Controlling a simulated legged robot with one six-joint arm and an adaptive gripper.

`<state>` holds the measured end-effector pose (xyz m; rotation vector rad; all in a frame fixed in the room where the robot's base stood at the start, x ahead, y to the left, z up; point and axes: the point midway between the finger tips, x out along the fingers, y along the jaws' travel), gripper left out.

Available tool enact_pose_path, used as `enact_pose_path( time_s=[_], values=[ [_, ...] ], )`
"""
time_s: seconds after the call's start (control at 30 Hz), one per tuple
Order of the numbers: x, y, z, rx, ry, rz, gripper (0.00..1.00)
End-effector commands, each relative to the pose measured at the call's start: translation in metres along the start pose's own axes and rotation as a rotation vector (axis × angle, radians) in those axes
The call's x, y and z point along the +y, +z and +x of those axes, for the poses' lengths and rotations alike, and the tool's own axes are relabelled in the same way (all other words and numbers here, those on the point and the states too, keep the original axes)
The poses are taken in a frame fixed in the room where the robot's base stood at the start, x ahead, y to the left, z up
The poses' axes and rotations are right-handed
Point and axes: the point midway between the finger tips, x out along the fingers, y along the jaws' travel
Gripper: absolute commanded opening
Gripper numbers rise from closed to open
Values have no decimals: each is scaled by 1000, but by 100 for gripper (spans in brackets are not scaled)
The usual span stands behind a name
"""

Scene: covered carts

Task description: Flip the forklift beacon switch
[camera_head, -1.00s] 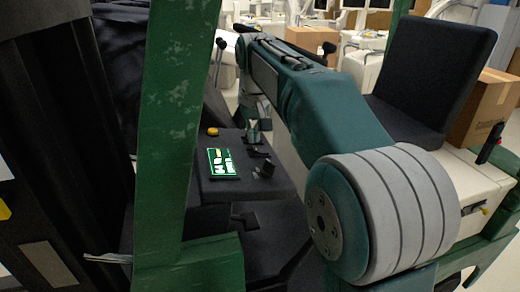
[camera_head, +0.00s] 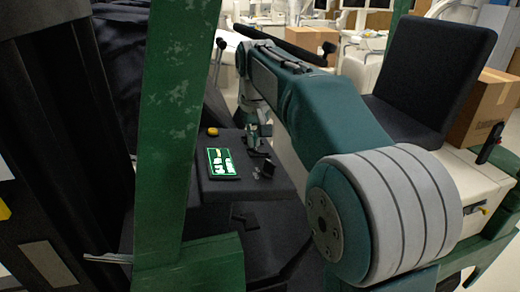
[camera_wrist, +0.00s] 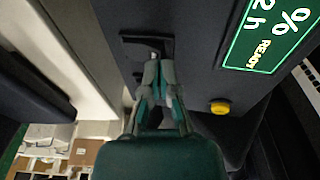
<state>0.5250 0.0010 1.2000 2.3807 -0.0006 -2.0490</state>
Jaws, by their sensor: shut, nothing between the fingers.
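The beacon switch appears to be the black switch housing (camera_wrist: 130,41) on the dark console, in the wrist view. A small pale part shows in it just beyond my fingertips. My gripper (camera_wrist: 158,68) is shut and empty, with its tips at the housing; I cannot tell whether they touch it. In the head view my gripper (camera_head: 255,144) is over the right part of the console, close to small black controls (camera_head: 267,167). The fingertips are small there, and which control is the beacon switch is unclear.
The console (camera_head: 250,188) carries a lit green display (camera_head: 221,162) and a yellow button (camera_head: 212,131). A green forklift post (camera_head: 175,130) stands left of it. The black seat (camera_head: 435,75) and a cardboard box (camera_head: 485,105) are at the right.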

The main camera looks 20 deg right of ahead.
Motion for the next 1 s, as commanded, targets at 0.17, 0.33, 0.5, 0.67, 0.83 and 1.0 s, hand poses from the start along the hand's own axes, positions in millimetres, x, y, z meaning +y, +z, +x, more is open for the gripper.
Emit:
enact_pose_path(
  time_s=[0.17, 0.33, 0.5, 0.67, 0.83, 1.0],
  values=[
    [0, 1, 2, -1, 0, 0, 0],
    [0, 1, 5, -2, 0, 0, 0],
    [0, 2, 7, -3, 1, 0, 0],
    [1, 2, 10, -3, 1, 1, 0],
    [2, 2, 10, -3, 1, 1, 0],
    [3, 0, 1, -1, 1, 1, 0]
  ],
)
